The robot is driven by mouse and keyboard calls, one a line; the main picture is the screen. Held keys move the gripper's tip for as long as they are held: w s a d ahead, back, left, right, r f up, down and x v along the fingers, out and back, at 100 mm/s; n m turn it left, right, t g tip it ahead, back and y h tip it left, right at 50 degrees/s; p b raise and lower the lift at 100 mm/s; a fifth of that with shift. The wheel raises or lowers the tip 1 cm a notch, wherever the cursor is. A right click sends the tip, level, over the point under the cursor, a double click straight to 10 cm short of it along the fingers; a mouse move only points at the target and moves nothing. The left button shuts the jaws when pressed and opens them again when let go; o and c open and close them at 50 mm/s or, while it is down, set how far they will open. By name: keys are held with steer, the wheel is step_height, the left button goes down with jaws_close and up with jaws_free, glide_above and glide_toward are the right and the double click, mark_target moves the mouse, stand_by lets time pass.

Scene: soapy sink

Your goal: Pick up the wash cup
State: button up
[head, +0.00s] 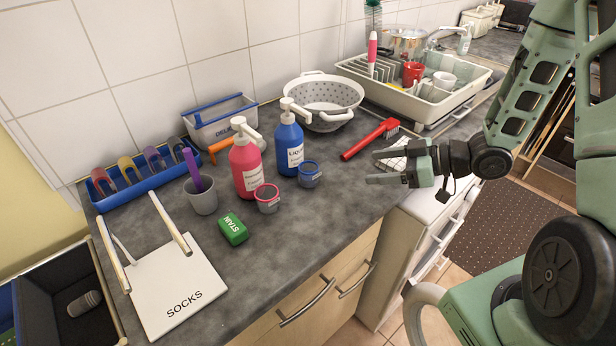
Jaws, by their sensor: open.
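Several cups are in view, and I cannot tell by a label which is the wash cup. A small grey cup with a pink rim (267,202) stands in front of the pink pump bottle (246,170). A similar cup with a blue rim (309,177) stands beside the blue pump bottle (289,148). A grey cup (203,200) at left holds a purple-handled tool. A red cup (413,72) and a white cup (443,82) are in the dish rack. My gripper (374,167) is open and empty, right of the blue-rimmed cup and apart from it, near the counter's front edge.
A red-handled brush (369,138) lies behind my gripper. A white colander (323,101) and the dish rack (466,99) stand at the back. A green block (233,229) and a SOCKS board (167,283) lie at front left. The counter right of the green block is clear.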

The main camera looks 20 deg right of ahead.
steer(key=p, duration=0.2)
glide_toward(317, 185)
steer(key=w+a+r, duration=0.2)
steer(key=a, duration=0.1)
steer(key=shift+w+a+r, duration=0.2)
steer(key=shift+a+r, duration=0.1)
steer(key=p+x, duration=0.1)
steer(key=x, duration=0.1)
steer(key=p+x, duration=0.1)
steer(key=x, duration=0.1)
steer(key=shift+w+p, duration=0.35)
steer(key=shift+w, duration=0.2)
steer(key=shift+w+a+f, duration=0.2)
steer(key=shift+a, duration=0.1)
steer(key=c, duration=1.1)
